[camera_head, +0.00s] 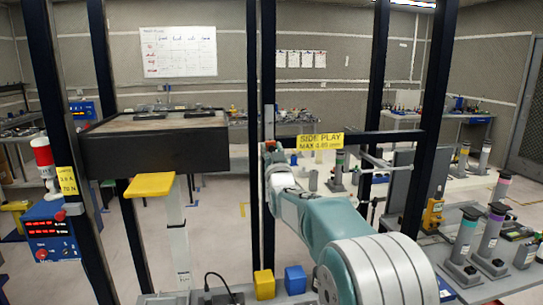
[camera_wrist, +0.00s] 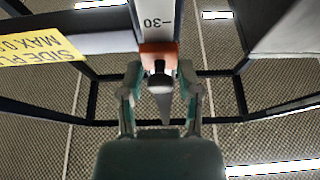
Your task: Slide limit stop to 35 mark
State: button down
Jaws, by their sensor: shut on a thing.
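The limit stop (camera_wrist: 158,54) is an orange-red block with a dark knob facing my camera. It sits across a pale upright scale (camera_wrist: 161,12) in the wrist view. The printed 30 and its tick show just above the block; no 35 is readable. My gripper (camera_wrist: 159,70) has one finger on each side of the stop and is shut on it. The exact contact at the fingertips is hard to make out. In the head view my gripper (camera_head: 272,150) is at the dark upright post, and the stop is too small there to tell clearly.
A yellow SIDE PLAY sign (camera_head: 320,141) on a dark crossbar is close right of my gripper. A dark box (camera_head: 150,152) hangs left, above a yellow plate (camera_head: 150,186). Black frame posts surround the arm. Yellow (camera_head: 264,284) and blue (camera_head: 295,279) blocks stand below.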

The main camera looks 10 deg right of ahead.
jog(key=c, duration=0.5)
grip_release()
jog(key=shift+a, duration=0.1)
jog(key=v, duration=1.2)
jog(key=shift+f, duration=0.15)
